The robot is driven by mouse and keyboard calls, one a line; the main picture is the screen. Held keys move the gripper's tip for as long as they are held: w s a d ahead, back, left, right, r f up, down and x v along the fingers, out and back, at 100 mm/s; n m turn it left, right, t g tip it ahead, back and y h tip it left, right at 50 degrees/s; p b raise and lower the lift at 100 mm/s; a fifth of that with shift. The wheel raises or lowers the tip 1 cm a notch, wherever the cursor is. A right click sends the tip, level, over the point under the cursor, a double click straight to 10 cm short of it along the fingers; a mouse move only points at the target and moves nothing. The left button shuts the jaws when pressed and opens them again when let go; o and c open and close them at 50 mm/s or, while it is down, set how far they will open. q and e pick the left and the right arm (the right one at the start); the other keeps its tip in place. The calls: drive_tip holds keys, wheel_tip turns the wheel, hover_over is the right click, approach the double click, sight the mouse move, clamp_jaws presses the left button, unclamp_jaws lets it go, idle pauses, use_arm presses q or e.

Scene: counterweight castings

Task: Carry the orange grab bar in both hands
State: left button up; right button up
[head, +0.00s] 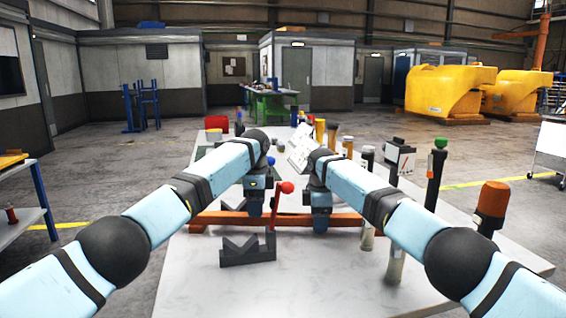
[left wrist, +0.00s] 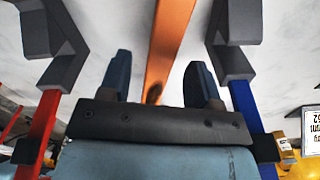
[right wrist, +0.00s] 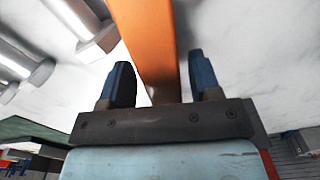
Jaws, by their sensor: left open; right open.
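The orange grab bar (head: 345,219) lies crosswise over the pale table in the head view. My left gripper (head: 254,205) is over the bar left of its middle, and my right gripper (head: 320,222) is over it further right. In the left wrist view the bar (left wrist: 170,38) passes between the two spread blue fingers. In the right wrist view the bar (right wrist: 147,38) also runs between the spread fingers. Both grippers are open, with visible gaps beside the bar. Parts of the bar are hidden behind my grippers in the head view.
A dark notched block (head: 248,252) stands in front of the bar, near a red-knobbed lever (head: 284,188). Several upright cylinders and tools, including an orange-capped one (head: 491,200), line the right side of the table (head: 200,290). The near table surface is mostly clear.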

use_arm(q)
wheel_tip(320, 180, up, 2)
drive_tip(key=shift+s+r, duration=0.1)
use_arm(e)
drive_tip(key=shift+s+f, duration=0.1)
drive_tip(key=shift+f, duration=0.6)
drive_tip(key=shift+r, duration=0.2)
use_arm(q)
drive_tip(key=shift+w+f, duration=0.2)
drive_tip(key=shift+w, duration=0.05)
use_arm(e)
wheel_tip(320, 180, up, 9)
drive_tip(key=shift+f, duration=0.1)
